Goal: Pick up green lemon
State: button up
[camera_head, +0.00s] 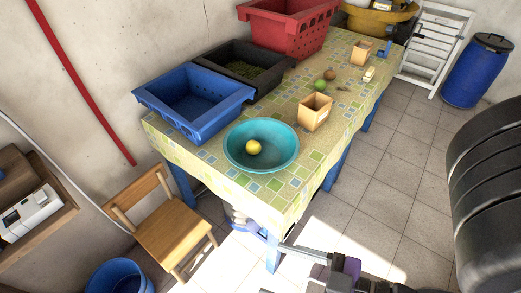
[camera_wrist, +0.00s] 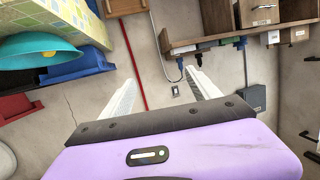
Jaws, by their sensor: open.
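A yellow lemon (camera_head: 253,147) lies in the teal bowl (camera_head: 285,160) at the table's near end. My gripper (camera_wrist: 162,77) is open and empty in the wrist view, its two white fingers apart in front of the wall. The bowl also shows at that view's upper left (camera_wrist: 35,47). The green fruit is not visible there.
Blue (camera_head: 180,118), black (camera_head: 225,78) and red (camera_head: 290,35) crates line the table's wall side. Small boxes (camera_head: 315,112) (camera_head: 361,52) stand on the table. A wooden chair (camera_head: 165,225) stands near its front end.

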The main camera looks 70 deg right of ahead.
aim_at(320, 84)
jog(key=z, duration=1.9)
